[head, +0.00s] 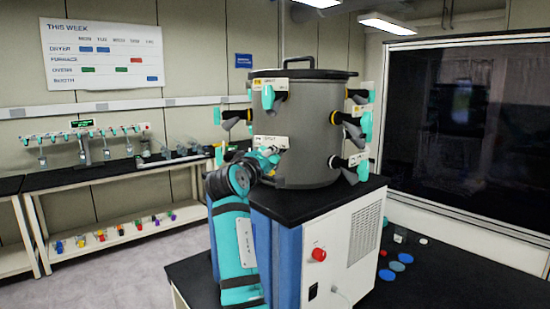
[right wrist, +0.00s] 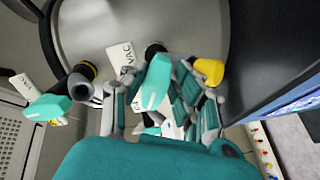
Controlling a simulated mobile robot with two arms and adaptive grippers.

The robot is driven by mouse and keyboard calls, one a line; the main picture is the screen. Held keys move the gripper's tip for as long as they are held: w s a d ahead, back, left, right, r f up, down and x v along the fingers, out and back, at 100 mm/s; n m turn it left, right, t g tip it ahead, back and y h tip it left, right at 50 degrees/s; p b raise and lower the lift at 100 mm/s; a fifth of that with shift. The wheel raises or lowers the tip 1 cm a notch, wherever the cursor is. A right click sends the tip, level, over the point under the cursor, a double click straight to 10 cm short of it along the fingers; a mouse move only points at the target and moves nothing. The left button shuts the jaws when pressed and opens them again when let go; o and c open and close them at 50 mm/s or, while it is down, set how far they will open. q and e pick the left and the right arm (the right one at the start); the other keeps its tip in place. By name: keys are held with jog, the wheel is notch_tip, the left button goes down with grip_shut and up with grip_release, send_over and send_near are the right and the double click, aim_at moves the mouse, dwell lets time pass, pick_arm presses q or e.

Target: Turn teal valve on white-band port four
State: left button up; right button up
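The grey drum (head: 306,150) of the freeze dryer carries ports with teal valves around its side. My right gripper (head: 272,158) is at the lower left port, beside a white label (head: 270,141), and hides most of that port. In the right wrist view, a teal valve handle (right wrist: 155,88) lies between the spread fingers of the gripper (right wrist: 160,112). A gap shows beside the left finger; contact on the right side is unclear. A yellow end piece (right wrist: 208,71) shows beyond the handle. I cannot read the port's number. My left gripper is not in view.
An upper left valve (head: 267,97) with a yellow-marked label sits above my gripper, and more valves (head: 363,168) are on the drum's right side. Another teal valve (right wrist: 47,108) is at left in the wrist view. The black top (head: 345,192) of the cabinet lies below.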

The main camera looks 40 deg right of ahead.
jog(key=shift+s+a+r, duration=0.1)
jog(key=shift+a+r, duration=0.1)
jog(key=shift+a, duration=0.05)
jog(key=shift+a+r, duration=0.1)
jog(key=shift+a, duration=0.1)
jog(key=shift+c, duration=0.3)
grip_shut()
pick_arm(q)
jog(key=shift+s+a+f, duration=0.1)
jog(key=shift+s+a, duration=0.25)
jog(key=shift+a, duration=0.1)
pick_arm(e)
jog(key=shift+d, duration=0.1)
pick_arm(q)
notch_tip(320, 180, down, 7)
jog(key=b, duration=0.7)
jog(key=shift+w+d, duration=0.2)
pick_arm(e)
jog(key=shift+f+m, duration=0.15)
jog(key=shift+m, duration=2.75)
jog(key=shift+f+m, duration=0.1)
jog(key=shift+m, duration=2.8)
